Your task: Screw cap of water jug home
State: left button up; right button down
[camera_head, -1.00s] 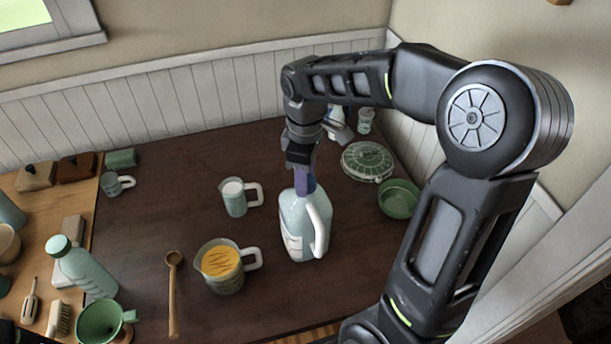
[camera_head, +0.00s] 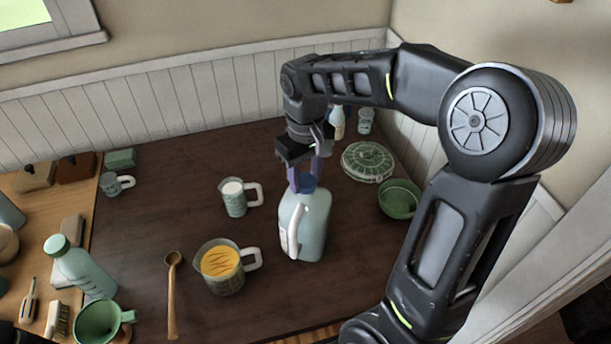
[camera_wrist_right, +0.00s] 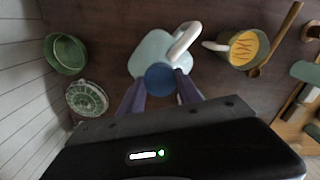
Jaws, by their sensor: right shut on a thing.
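The water jug (camera_head: 312,226) stands upright on the dark table, pale and translucent with a white handle (camera_head: 293,230) that faces front left in the head view. Its blue cap (camera_head: 307,184) sits on the neck; it also shows in the right wrist view (camera_wrist_right: 160,79). My right gripper (camera_head: 305,178) comes down from above with its purple fingers on either side of the cap, shut on it. In the right wrist view the fingers reach the cap's two sides. The cap's thread is hidden. My left gripper is not in view.
A measuring jug of orange liquid (camera_head: 222,266) and a smaller cup (camera_head: 233,197) stand left of the jug. A green bowl (camera_head: 399,198) and a patterned round lid (camera_head: 367,161) are on the right. A wooden spoon (camera_head: 172,295) lies at left.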

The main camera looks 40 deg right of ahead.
jog(key=shift+m, duration=0.7)
jog(key=c, duration=0.7)
grip_release()
jog(key=shift+c, duration=0.2)
jog(key=n, duration=0.7)
jog(key=shift+p, duration=0.4)
